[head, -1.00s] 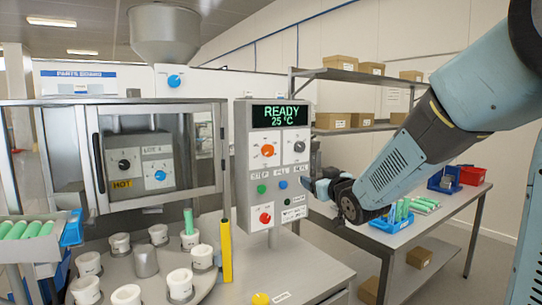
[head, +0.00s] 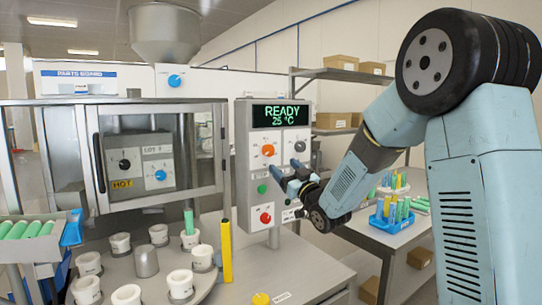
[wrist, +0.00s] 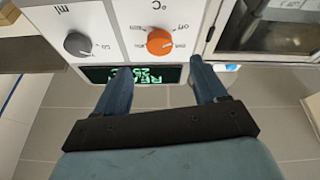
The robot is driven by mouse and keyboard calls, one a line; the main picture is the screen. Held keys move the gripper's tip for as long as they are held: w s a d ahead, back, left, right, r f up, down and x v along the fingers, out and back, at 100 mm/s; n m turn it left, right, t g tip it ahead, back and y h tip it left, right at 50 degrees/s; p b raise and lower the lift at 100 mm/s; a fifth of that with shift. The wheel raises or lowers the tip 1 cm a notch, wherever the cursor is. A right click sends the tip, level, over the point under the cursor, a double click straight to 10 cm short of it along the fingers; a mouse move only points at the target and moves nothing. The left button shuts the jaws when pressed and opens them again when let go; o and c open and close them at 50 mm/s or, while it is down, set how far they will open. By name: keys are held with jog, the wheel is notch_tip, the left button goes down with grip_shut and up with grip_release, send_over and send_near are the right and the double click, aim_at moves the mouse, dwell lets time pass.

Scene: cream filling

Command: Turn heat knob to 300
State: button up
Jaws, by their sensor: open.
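The orange heat knob (head: 267,150) is on the upper left of the control panel (head: 242,170), under a display (head: 281,115) reading READY 25 °C. In the wrist view, which is upside down, the orange knob (wrist: 160,42) has a °C label and an "off" mark; I cannot read its exact setting. My gripper (head: 285,170) is in front of the panel, below and right of the orange knob in the head view. In the wrist view my gripper (wrist: 159,70) has its two blue fingers apart, with nothing between them; the orange knob shows just beyond the tips.
A grey knob (head: 299,146), marked ml in the wrist view (wrist: 78,44), sits beside the orange one. A green button (head: 262,189) and red knob (head: 265,218) are lower down. A glass-doored cabinet (head: 160,199) stands left, above a turntable with white cups.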

aim_at(269, 152)
jog(key=x, duration=0.8)
jog(key=shift+w+a+r, duration=0.15)
jog(key=shift+w, duration=0.1)
jog(key=shift+c, duration=0.4)
jog(key=c, duration=0.9)
jog(key=shift+a, duration=0.1)
jog(key=shift+c, duration=0.3)
